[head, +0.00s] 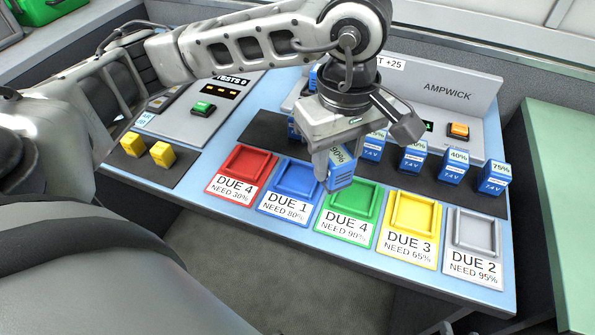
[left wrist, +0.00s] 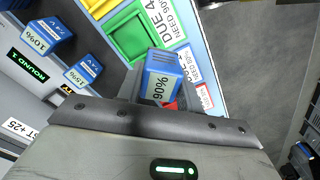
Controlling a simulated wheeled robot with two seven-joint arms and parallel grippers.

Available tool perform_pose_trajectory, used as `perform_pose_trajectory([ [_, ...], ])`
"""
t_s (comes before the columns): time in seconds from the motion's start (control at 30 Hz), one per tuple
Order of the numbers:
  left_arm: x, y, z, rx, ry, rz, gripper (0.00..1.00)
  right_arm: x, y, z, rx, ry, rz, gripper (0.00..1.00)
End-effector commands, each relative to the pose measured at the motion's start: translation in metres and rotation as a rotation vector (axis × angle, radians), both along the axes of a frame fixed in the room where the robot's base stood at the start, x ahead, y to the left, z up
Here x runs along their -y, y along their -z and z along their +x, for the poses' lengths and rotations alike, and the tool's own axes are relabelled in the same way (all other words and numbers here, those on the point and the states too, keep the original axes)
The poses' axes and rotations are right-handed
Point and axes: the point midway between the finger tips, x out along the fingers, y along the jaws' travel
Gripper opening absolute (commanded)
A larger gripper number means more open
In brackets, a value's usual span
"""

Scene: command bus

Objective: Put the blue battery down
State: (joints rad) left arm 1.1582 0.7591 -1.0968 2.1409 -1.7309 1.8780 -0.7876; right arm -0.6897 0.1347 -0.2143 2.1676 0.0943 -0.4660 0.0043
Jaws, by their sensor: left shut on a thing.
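My left gripper (head: 334,160) is shut on the blue battery (head: 341,172), whose top reads 90%. It is above the console, near the upper edge of the green tray (head: 348,210) labelled DUE 4, NEED 90%. In the left wrist view the blue battery (left wrist: 162,82) shows between the fingers, with the green tray (left wrist: 130,36) beyond it. I cannot tell whether the battery touches anything below. My right gripper is not in view.
Red (head: 246,166), blue (head: 297,180), yellow (head: 411,218) and grey (head: 474,233) trays flank the green one. Several blue batteries (head: 452,167) stand on the dark strip behind. Two yellow blocks (head: 162,153) stand at left. A green surface (head: 562,200) lies at right.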

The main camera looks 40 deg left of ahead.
Motion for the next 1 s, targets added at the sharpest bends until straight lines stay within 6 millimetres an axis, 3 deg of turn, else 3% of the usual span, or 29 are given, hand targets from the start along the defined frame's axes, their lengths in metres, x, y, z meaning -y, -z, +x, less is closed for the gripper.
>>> perform_pose_trajectory([
  [0.33, 0.017, -0.031, -0.033, 0.003, -0.912, -0.003, 0.09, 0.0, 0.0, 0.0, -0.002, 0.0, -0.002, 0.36],
  [0.7, 0.023, -0.055, -0.069, 0.002, -1.861, -0.003, 0.09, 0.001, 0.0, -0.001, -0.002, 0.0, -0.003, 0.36],
  [0.83, 0.023, -0.061, -0.077, 0.001, -2.101, -0.003, 0.09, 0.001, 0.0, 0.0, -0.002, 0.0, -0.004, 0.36],
  [1.0, 0.022, -0.063, -0.082, -0.001, -2.274, 0.0, 0.09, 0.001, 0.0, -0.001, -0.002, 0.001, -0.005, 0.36],
])
